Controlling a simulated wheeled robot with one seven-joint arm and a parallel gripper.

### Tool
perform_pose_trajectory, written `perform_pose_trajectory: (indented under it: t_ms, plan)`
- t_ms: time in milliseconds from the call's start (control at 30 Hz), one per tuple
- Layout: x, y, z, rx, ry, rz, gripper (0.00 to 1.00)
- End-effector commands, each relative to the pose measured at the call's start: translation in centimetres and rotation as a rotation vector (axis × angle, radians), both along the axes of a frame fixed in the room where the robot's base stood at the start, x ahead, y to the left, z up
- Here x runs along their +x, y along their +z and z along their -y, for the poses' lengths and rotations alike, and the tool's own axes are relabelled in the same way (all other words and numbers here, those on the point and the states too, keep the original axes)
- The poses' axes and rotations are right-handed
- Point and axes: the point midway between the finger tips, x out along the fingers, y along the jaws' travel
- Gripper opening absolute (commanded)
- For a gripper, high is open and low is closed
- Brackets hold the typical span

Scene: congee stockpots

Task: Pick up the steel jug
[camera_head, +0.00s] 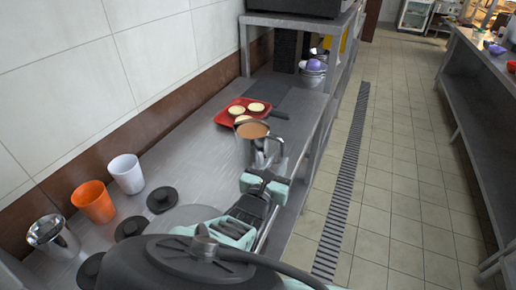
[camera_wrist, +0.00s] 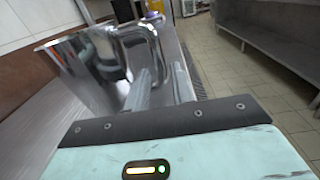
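The steel jug (camera_head: 243,152) stands upright on the steel counter and holds a brown liquid. Its handle points right, towards my gripper (camera_head: 270,165). In the wrist view the shiny jug (camera_wrist: 95,65) fills the upper left, close in front of my gripper (camera_wrist: 162,80). The two fingers look apart, at the handle side of the jug. The handle is partly hidden by the fingers, and I cannot tell whether they touch it.
A red tray (camera_head: 226,117) with several round pale items lies behind the jug. A white cup (camera_head: 127,174), an orange cup (camera_head: 93,202), another steel jug (camera_head: 52,237) and black lids (camera_head: 161,199) are at the left. The floor aisle (camera_head: 400,170) is clear.

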Motion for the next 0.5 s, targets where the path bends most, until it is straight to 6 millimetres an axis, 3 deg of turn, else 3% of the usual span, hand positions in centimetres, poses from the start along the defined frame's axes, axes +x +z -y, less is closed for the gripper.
perform_pose_trajectory:
  t_ms: [300,500]
  plan:
    - [4.6,-0.2,1.5,0.003,-0.002,0.002,0.24]
    - [5.3,0.1,1.7,0.001,0.0,0.001,0.24]
